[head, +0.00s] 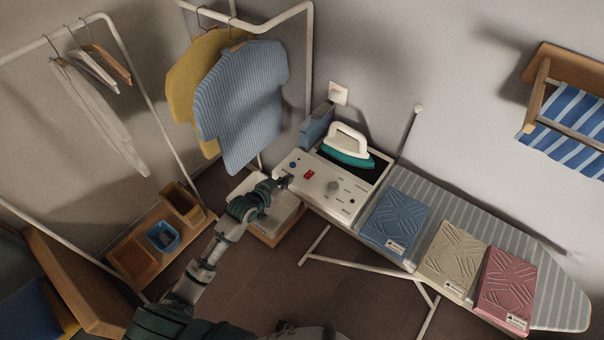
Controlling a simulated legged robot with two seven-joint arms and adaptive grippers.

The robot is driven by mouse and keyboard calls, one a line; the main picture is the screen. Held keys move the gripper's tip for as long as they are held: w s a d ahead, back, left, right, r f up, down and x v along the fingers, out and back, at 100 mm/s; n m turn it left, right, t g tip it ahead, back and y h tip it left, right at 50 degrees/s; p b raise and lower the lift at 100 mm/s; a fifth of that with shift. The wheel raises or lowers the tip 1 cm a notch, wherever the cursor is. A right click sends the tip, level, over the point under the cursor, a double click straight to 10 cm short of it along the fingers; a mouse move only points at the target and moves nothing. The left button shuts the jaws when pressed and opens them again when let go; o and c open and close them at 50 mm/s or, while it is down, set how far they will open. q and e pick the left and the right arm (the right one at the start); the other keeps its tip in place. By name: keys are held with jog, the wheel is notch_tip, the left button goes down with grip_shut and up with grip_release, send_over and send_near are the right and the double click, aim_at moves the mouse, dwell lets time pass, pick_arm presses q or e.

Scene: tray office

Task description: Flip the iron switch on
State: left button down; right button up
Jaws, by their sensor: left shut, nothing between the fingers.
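The iron (347,145), white with a teal base, rests on a dark pad on the white control box (322,194) at the left end of the ironing board. A small red switch (309,175) sits on the box's top panel, beside a blue button (293,164) and a grey round knob (333,187). My left gripper (284,182) is at the box's left edge, just left of the red switch, shut and empty. A gap shows between it and the switch. The switch's position is too small to tell. My right gripper is not in view.
Shirts (243,105) hang on a white rack behind my left arm.

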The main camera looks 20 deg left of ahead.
pick_arm(q)
send_over(304, 181)
jog(key=f, duration=0.3)
jog(key=shift+w+d+f, duration=0.15)
jog(key=shift+d+f, duration=0.1)
notch_tip(304, 181, down, 3)
jog(key=shift+w+a+r, duration=0.1)
jog(key=shift+r, duration=0.1)
jog(key=shift+s+a+f, duration=0.1)
jog(key=shift+a+f, duration=0.05)
jog(key=shift+f, duration=0.25)
jog(key=shift+s+a+f, duration=0.1)
jog(key=shift+f, duration=0.3)
jog(key=shift+d+f, duration=0.1)
